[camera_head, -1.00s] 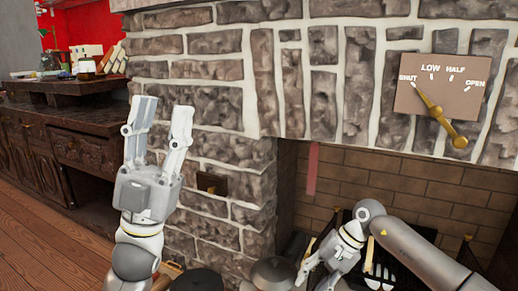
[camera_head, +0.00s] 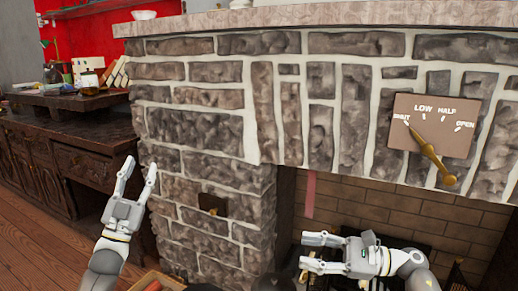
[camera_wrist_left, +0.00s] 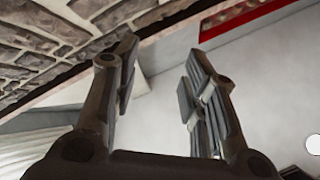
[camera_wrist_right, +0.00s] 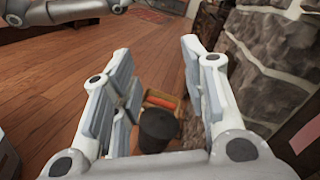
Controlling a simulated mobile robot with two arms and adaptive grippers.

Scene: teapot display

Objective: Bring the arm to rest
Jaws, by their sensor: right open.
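My left gripper (camera_head: 139,172) is open and empty, pointing up in front of the stone wall left of the fireplace opening. Its spread fingers also show in the left wrist view (camera_wrist_left: 158,85), against a pale wall and stonework. My right gripper (camera_head: 306,254) is open and empty in front of the fireplace opening, its fingers pointing left. In the right wrist view its fingers (camera_wrist_right: 155,85) stand apart, with a dark cylindrical object (camera_wrist_right: 158,132) seen beyond them. Neither gripper visibly touches anything.
A plate (camera_head: 460,115) on the stonework carries a brass lever (camera_head: 433,155) with its upper tip by SHUT. A stone mantel (camera_head: 330,17) runs above. A dark wooden cabinet (camera_head: 60,140) stands at the left. A wooden box (camera_head: 160,284) sits low by the hearth. Wooden floor (camera_head: 30,245) is free at the left.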

